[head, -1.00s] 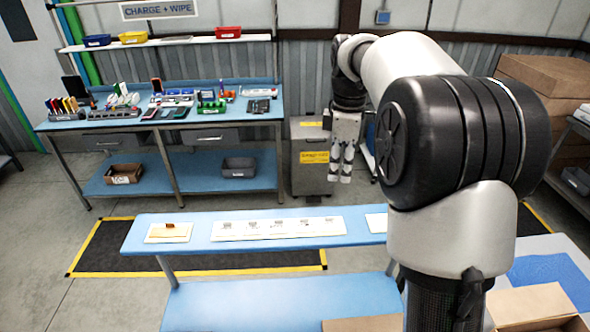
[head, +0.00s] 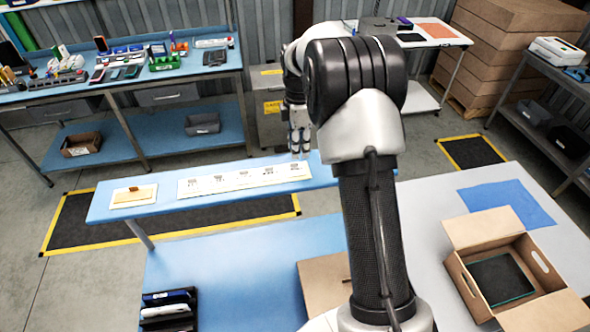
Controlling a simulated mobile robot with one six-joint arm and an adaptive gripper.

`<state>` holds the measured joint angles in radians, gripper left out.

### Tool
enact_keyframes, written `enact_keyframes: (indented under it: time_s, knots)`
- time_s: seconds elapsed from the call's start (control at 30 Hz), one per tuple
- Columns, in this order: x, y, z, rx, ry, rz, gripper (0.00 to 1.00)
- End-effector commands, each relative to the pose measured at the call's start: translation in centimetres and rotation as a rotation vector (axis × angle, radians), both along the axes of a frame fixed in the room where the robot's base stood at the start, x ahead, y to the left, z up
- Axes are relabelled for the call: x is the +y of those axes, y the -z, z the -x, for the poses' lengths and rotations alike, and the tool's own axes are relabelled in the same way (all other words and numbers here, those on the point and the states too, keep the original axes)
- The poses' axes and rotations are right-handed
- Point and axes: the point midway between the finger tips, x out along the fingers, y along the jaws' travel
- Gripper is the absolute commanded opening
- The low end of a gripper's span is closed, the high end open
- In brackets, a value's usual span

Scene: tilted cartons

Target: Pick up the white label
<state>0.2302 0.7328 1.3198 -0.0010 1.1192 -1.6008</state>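I cannot make out for sure which thing is the white label. A long white strip (head: 244,180) with several small dark marks or items lies on the narrow raised blue shelf (head: 165,204). A smaller white card (head: 121,198) with a tan piece (head: 144,192) on it lies at the shelf's left end. My gripper (head: 300,155) points down near the right end of the long strip, in front of the grey cabinet in the picture. It is small in view, and its finger gap is unclear.
An open carton (head: 462,235) with a dark flat item (head: 502,279) stands on the white table at right, near a blue mat (head: 507,204). Another carton (head: 322,287) is partly behind my arm. A black holder (head: 168,312) stands front left. The blue table between is clear.

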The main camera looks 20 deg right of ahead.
Motion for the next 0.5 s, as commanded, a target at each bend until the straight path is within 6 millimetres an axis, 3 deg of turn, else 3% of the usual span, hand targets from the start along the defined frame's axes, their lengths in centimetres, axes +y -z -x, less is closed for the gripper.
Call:
enact_keyframes:
  time_s: [0.17,0.5]
  knots:
    - [0.1,1.1,0.0,0.001,0.000,0.000,0.26]
    - [0.2,5.4,-0.3,0.001,0.000,0.000,0.26]
